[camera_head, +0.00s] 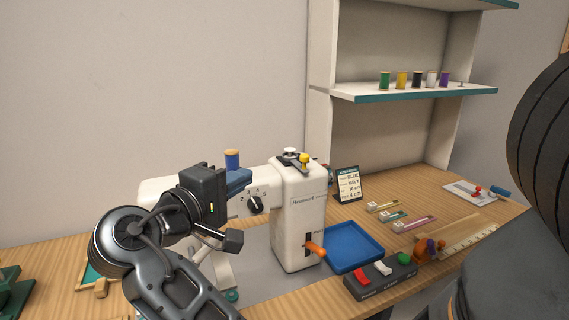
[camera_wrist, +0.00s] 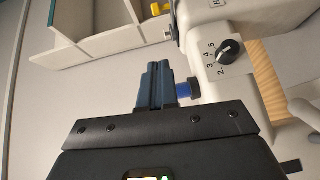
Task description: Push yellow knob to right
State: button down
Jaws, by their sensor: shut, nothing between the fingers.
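The yellow knob (camera_head: 304,158) sits on top of the white sewing machine (camera_head: 298,225), at the right end, on a dark slotted plate. In the wrist view a yellow piece, likely the knob (camera_wrist: 160,8), shows at the top edge, partly cut off. My gripper (camera_head: 243,177) is shut and empty, its blue fingers pointing right. It is to the left of the knob and apart from it, by the machine's horizontal arm. The shut fingers (camera_wrist: 156,84) also show in the wrist view.
A blue thread spool (camera_head: 232,159) stands close behind my fingers. The numbered dial (camera_head: 255,203) and an orange lever (camera_head: 315,248) are on the machine. A blue tray (camera_head: 353,247) and a control box (camera_head: 381,278) stand to its right. Several spools line the shelf (camera_head: 414,91).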

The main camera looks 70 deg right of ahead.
jog(key=p, duration=0.2)
send_near(301, 157)
jog(key=w+d, duration=0.3)
jog(key=d, duration=0.1)
jog(key=shift+s+d+f, duration=0.15)
jog(key=shift+s+d, duration=0.55)
jog(key=shift+s, duration=0.2)
jog(key=shift+s+d+f, duration=0.2)
jog(key=shift+s+d, duration=0.55)
jog(key=shift+s, duration=0.1)
jog(key=shift+s+d+p, duration=0.65)
jog(key=shift+s+d, duration=0.05)
jog(key=shift+s, duration=0.15)
jog(key=shift+r, duration=0.1)
